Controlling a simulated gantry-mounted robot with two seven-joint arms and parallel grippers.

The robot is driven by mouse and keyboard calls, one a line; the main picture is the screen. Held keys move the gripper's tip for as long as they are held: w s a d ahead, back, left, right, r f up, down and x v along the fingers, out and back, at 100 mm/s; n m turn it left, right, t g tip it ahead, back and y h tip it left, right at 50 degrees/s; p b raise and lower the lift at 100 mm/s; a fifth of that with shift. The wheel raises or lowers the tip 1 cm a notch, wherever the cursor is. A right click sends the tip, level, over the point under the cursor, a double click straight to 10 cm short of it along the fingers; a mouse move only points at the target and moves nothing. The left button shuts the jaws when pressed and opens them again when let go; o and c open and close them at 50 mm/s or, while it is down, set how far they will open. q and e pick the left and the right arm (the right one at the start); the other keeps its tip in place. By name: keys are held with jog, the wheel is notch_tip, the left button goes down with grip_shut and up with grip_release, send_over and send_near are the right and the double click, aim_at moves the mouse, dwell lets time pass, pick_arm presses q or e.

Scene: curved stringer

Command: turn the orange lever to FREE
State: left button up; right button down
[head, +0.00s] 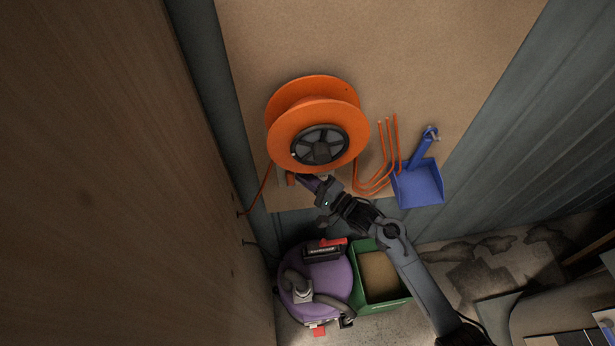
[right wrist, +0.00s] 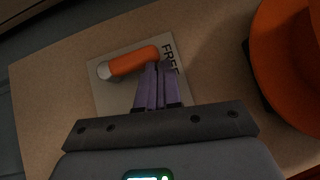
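The orange lever (right wrist: 133,60) is on a pale plate (right wrist: 112,92) fixed to the tan board, with its round grey pivot at the left end in the right wrist view. The lever points right and slightly up, toward the dark word FREE, which my fingers partly cover. In the head view a small orange piece of the lever (head: 290,180) shows below the reel. My right gripper (right wrist: 158,65) has its purple fingers together, with the tips right beside the lever's free end; I cannot tell whether they touch. It also shows in the head view (head: 308,181). My left gripper is out of view.
An orange reel (head: 290,120) sits just above the right gripper. Orange hooks (head: 387,150) and a blue dustpan (head: 418,185) hang to the right. A purple vacuum (head: 320,285) and green crate (head: 405,297) stand below. A wooden panel (head: 120,180) fills the left.

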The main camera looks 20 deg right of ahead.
jog(key=shift+s+a+r, duration=0.1)
jog(key=shift+a+r, duration=0.15)
jog(key=shift+a, duration=0.05)
